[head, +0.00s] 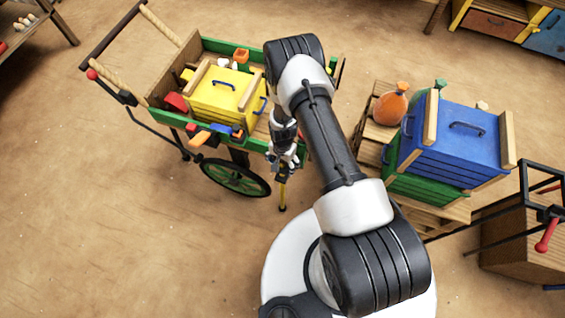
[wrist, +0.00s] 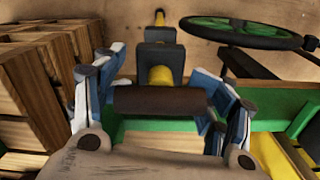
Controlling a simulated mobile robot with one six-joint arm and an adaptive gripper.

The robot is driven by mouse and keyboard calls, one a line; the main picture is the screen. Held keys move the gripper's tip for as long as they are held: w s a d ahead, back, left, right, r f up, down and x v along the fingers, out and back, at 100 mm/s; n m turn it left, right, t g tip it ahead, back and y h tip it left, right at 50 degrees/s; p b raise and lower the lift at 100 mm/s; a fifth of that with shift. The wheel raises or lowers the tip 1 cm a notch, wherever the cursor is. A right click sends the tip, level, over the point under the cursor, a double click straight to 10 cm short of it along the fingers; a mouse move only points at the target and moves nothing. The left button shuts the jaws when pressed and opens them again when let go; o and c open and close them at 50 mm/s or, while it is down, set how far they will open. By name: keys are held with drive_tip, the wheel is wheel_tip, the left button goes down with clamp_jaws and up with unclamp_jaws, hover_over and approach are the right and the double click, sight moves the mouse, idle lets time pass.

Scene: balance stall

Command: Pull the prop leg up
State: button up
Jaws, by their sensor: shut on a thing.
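The prop leg (head: 282,195) is a yellow rod hanging down at the cart's near right corner, with a dark foot close to the ground; I cannot tell if it touches. In the wrist view the yellow leg (wrist: 161,76) runs through a black bracket, with a dark brown cross grip (wrist: 160,100) in front. My gripper (head: 286,163) is at the leg's top, beside the cart's green edge. In the wrist view my gripper (wrist: 162,101) has its fingers on both sides of the brown grip, shut on it. The green-sided cart (head: 225,48) is partly hidden by my arm.
The cart carries a yellow crate (head: 222,100) and small items, and has a green spoked wheel (head: 236,177). To the right, a blue crate (head: 450,140) stands on a green one, beside an orange sack (head: 391,108) on wooden steps. The floor at left is clear.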

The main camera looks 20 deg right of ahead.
wheel_tip(320, 180, up, 10)
drive_tip(key=p, duration=0.5)
drive_tip(key=shift+r, duration=0.25)
drive_tip(key=shift+w, duration=0.15)
drive_tip(key=o, duration=1.2)
drive_tip(key=shift+r, duration=0.1)
drive_tip(key=shift+c, duration=0.2)
drive_tip(key=o, duration=0.5)
wheel_tip(320, 180, up, 12)
